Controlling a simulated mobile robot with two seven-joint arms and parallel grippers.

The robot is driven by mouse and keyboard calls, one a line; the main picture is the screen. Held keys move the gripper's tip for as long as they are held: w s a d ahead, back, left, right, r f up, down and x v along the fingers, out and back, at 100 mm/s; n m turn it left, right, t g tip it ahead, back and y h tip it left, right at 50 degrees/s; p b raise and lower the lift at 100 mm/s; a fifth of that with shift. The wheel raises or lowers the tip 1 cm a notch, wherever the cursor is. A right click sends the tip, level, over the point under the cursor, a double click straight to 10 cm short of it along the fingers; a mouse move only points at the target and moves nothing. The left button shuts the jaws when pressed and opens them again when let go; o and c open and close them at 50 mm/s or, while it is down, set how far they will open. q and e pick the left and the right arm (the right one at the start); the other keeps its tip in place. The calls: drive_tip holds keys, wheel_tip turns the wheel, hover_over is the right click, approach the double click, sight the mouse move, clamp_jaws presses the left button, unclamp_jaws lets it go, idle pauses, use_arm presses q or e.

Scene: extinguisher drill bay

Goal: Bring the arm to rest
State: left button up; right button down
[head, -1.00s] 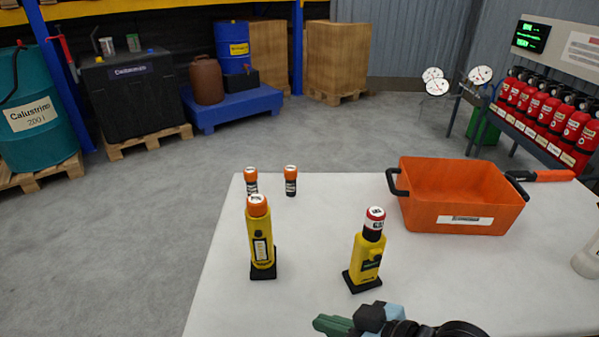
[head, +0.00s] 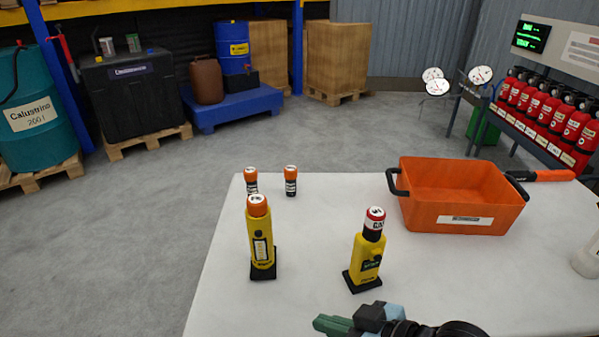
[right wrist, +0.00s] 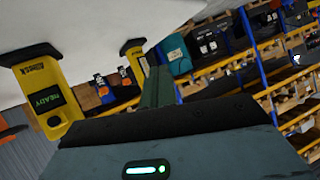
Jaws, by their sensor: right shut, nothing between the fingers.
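My right gripper (head: 335,325) shows at the bottom of the head view, low over the near part of the table, shut and empty. Its fingers also show in the right wrist view (right wrist: 158,88). It is apart from the yellow device with a red-and-white top (head: 367,255), which stands upright in a black base just beyond it. That device shows in the right wrist view (right wrist: 45,95) with a dark panel reading READY. A second yellow device with an orange top (head: 261,240) stands upright to the left. My left gripper is not in view.
Two small orange-capped cylinders (head: 291,181) stand behind the devices. An orange bin (head: 465,200) with black handles sits at the right of the white table (head: 320,230). A pale bottle (head: 587,258) is at the right edge. Red extinguishers (head: 545,110) line the rack beyond.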

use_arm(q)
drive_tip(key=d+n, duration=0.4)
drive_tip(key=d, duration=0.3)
use_arm(e)
drive_tip(key=s+d+f+m+t+h, duration=0.1)
drive_tip(key=s+d+f+m+h, duration=0.2)
drive_tip(key=f, duration=0.6)
drive_tip(key=s+d+f+m+h, duration=0.1)
drive_tip(key=s+d+f+m, duration=0.15)
drive_tip(key=s+f, duration=0.4)
drive_tip(key=s+d+f+g+h, duration=0.1)
drive_tip(key=s+d+f, duration=0.2)
drive_tip(key=s+f, duration=0.3)
drive_tip(key=s+d+f+m+h, duration=0.1)
drive_tip(key=s+d+f+h, duration=0.15)
drive_tip(key=s, duration=0.65)
drive_tip(key=s+d+f+g+h, duration=0.1)
drive_tip(key=s+d+f, duration=0.35)
drive_tip(key=s, duration=0.25)
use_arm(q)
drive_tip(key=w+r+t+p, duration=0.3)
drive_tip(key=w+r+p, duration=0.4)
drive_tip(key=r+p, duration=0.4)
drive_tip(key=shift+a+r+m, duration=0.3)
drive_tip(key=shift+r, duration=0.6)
use_arm(e)
drive_tip(key=w+r+t, duration=0.2)
drive_tip(key=w+r, duration=0.5)
drive_tip(key=r, duration=0.5)
drive_tip(key=shift+t, duration=0.3)
